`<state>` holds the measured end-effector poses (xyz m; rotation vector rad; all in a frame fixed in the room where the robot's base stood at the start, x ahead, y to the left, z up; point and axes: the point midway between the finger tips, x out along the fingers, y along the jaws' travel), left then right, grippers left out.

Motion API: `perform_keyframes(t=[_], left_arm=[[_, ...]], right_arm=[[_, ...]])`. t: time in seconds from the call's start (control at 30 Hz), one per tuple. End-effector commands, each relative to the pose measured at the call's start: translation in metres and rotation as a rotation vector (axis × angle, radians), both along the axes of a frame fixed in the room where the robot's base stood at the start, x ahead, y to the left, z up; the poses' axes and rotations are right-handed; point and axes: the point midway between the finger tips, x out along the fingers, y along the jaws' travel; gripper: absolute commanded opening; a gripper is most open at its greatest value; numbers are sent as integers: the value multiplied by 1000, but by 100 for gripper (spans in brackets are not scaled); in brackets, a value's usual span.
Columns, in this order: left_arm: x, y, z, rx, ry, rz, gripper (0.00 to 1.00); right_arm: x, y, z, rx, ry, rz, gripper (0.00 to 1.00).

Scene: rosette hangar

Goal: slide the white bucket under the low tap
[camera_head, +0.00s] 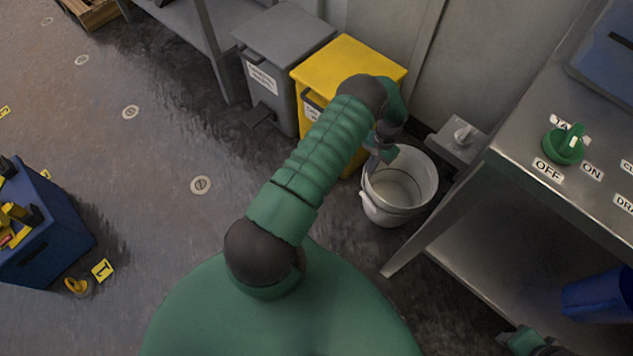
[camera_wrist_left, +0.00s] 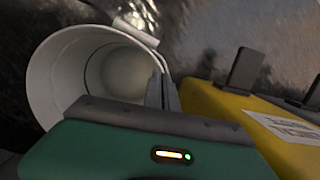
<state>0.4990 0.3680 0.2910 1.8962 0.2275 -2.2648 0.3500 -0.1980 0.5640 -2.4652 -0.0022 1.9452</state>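The white bucket (camera_head: 418,172) stands upright on the floor, right of the yellow bin, with its open top facing up. It fills the left of the left wrist view (camera_wrist_left: 50,85) and looks empty. The low tap (camera_head: 462,134) is on a grey block by the wall, up and right of the bucket; the bucket is beside it, not beneath it.
A yellow bin (camera_head: 350,62) and a grey bin (camera_head: 284,40) stand left of the bucket. A steel bench (camera_head: 520,130) with a green knob (camera_head: 564,145) is at right, its leg close to the bucket. A blue bucket (camera_head: 597,297) sits on its lower shelf.

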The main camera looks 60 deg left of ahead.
Motion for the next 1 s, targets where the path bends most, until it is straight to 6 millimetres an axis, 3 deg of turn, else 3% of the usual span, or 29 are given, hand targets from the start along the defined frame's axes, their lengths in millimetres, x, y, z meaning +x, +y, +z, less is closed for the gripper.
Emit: perform_keyframes(t=[0.03, 0.43, 0.6, 0.73, 0.87, 1.0], left_arm=[[6, -2, -11, 0, -14, -1, 0], [9, -2, -8, -5, -11, -2, 0], [9, -2, 8, -4, -11, -3, 0], [9, -1, 10, -2, -11, -2, 0], [12, 0, 28, 0, -12, -1, 0], [18, 2, 67, 1, -14, -2, 0]], right_arm=[[-1, 0, -10, 0, 1, 0, 36], [0, 0, -10, 0, 1, 0, 36], [-1, 0, 4, 0, 1, 0, 36], [0, 0, 3, 0, 1, 0, 36], [-1, 0, 13, 0, 1, 0, 36], [-1, 0, 32, 0, 1, 0, 36]])
